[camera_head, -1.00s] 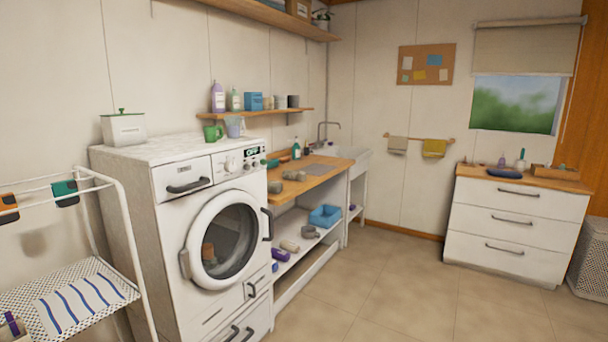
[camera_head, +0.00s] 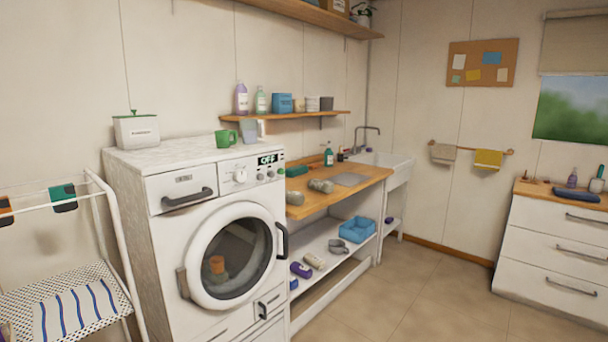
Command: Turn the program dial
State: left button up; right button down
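The white washing machine (camera_head: 160,255) stands at the left centre against the wall. Its program dial (camera_head: 240,176) is a round light knob on the upper front panel, between the detergent drawer (camera_head: 182,193) and a small dark display (camera_head: 267,159) that reads "OFF". The drawer and the round door (camera_head: 232,254) look shut. Something orange-brown shows behind the door glass. Neither of my grippers is in view.
A drying rack (camera_head: 118,225) with a striped cloth stands left of the machine. A wooden counter (camera_head: 345,192) and sink (camera_head: 385,163) run to its right. A white chest of drawers (camera_head: 545,244) stands at far right. The tiled floor (camera_head: 420,290) between is clear.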

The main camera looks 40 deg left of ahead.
aim_at(238, 176)
jog(key=z, duration=0.15)
jog(key=i, duration=1.9)
jog(key=u, duration=0.8)
jog(key=i, duration=1)
jog(key=u, duration=1.4)
jog(key=i, duration=0.45)
jog(key=u, duration=0.4)
